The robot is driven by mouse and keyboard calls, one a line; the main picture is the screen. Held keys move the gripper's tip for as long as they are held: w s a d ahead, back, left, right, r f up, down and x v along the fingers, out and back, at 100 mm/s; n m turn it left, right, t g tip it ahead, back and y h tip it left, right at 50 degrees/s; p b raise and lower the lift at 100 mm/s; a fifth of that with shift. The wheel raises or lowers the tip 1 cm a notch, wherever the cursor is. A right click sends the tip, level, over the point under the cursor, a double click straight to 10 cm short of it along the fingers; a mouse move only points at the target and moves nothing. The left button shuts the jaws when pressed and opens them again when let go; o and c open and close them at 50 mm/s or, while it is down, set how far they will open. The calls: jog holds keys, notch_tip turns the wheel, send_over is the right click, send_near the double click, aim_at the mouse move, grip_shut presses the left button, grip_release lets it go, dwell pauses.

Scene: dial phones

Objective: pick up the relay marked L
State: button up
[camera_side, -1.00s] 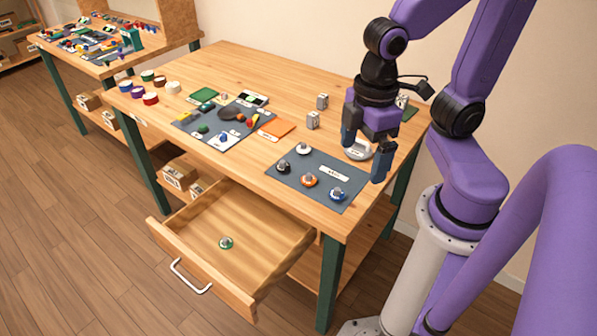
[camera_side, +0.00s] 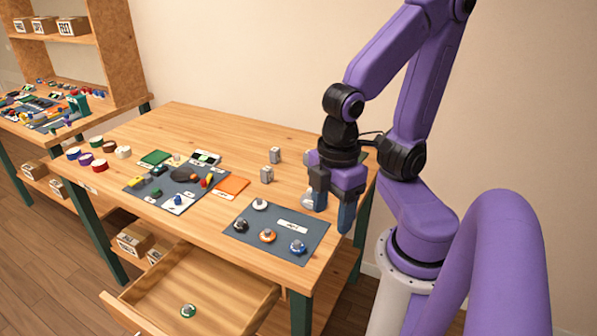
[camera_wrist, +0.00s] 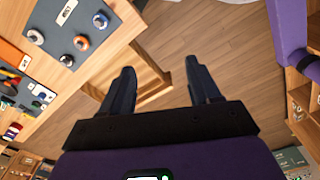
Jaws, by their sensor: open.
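Two small grey blocks, one farther back (camera_side: 275,155) and one nearer (camera_side: 267,174), stand on the table in the side view. They may be relays, but their marks are too small to read. I cannot tell which thing is marked L. My gripper (camera_side: 333,208) is open and empty, fingers pointing down, to the right of both blocks and above the right end of the table. In the wrist view, my gripper (camera_wrist: 160,70) has its fingers wide apart with nothing between them. The grey blocks do not show there.
A dark mat (camera_side: 270,242) with several round knobs lies at the table's front right. Another mat (camera_side: 158,195) holds several small parts. An orange sheet (camera_side: 232,187) lies between. An open drawer (camera_side: 235,287) below holds a green-rimmed knob (camera_side: 188,310). The table's back middle is clear.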

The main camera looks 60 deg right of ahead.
jog(key=w+d+f+h, duration=0.2)
jog(key=w+d+h, duration=0.15)
jog(key=w, duration=0.45)
jog(key=w+d+f+h, duration=0.2)
jog(key=w+d, duration=0.3)
jog(key=w, duration=0.2)
jog(key=w+d+f+h, duration=0.3)
jog(key=w+d, duration=0.1)
jog(key=w, duration=0.4)
jog(key=w+d+f+n+h, duration=0.1)
jog(key=w+d+f, duration=0.1)
jog(key=d, duration=0.4)
jog(key=w+d+f+n+g+h, duration=0.1)
jog(key=w+d+f+h, duration=0.1)
jog(key=d+f, duration=0.3)
jog(key=w+d+f+n+h, duration=0.2)
jog(key=d+f, duration=0.1)
jog(key=d, duration=0.4)
jog(key=shift+w+d+f+g, duration=0.2)
jog(key=shift+d+f+g, duration=0.05)
jog(key=shift+g, duration=0.05)
jog(key=x, duration=1.8)
jog(key=shift+s+d+r, duration=0.1)
jog(key=shift+d+r, duration=0.05)
jog(key=shift+r, duration=0.05)
jog(key=c, duration=1.1)
